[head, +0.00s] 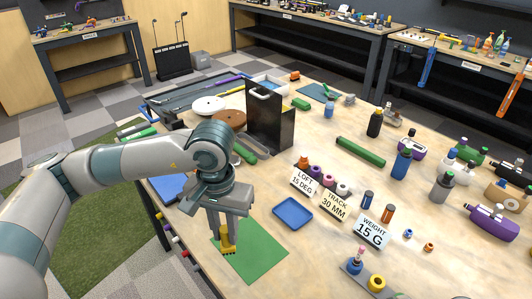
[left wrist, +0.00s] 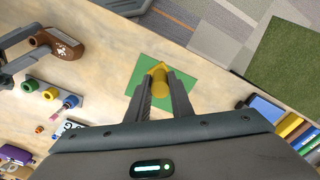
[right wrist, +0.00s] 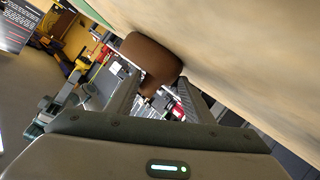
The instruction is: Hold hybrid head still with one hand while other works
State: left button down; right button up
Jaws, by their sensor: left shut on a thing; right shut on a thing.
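A yellow piece (head: 228,241) stands on the green mat (head: 258,252) near the table's front edge. My left gripper (head: 222,226) points down and is shut on it; in the left wrist view the yellow piece (left wrist: 159,72) shows between the fingertips. A brown rounded piece with a white paw print (left wrist: 69,48) is at the upper left of the left wrist view. My right gripper (right wrist: 160,88) is shut on this brown piece (right wrist: 150,58), close to the table edge. The right gripper is outside the head view. I cannot tell which piece is the hybrid head.
A tall black box (head: 270,122) stands behind my left arm.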

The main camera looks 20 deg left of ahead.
pick_arm(q)
jog(key=shift+d, duration=0.1)
jog(key=s+d+m, duration=0.2)
jog(key=d+m, duration=0.2)
jog(key=d, duration=0.4)
jog(key=s+d+m, duration=0.2)
jog(key=d+m, duration=0.2)
jog(key=d, duration=0.4)
jog(key=s+d+r+m, duration=0.1)
jog(key=d+m, duration=0.3)
jog(key=d, duration=0.4)
jog(key=shift+s, duration=0.8)
jog(key=shift+f, duration=4.05)
jog(key=shift+f, duration=0.4)
jog(key=shift+d, duration=0.1)
jog(key=shift+w+d, duration=0.35)
jog(key=shift+w, duration=0.1)
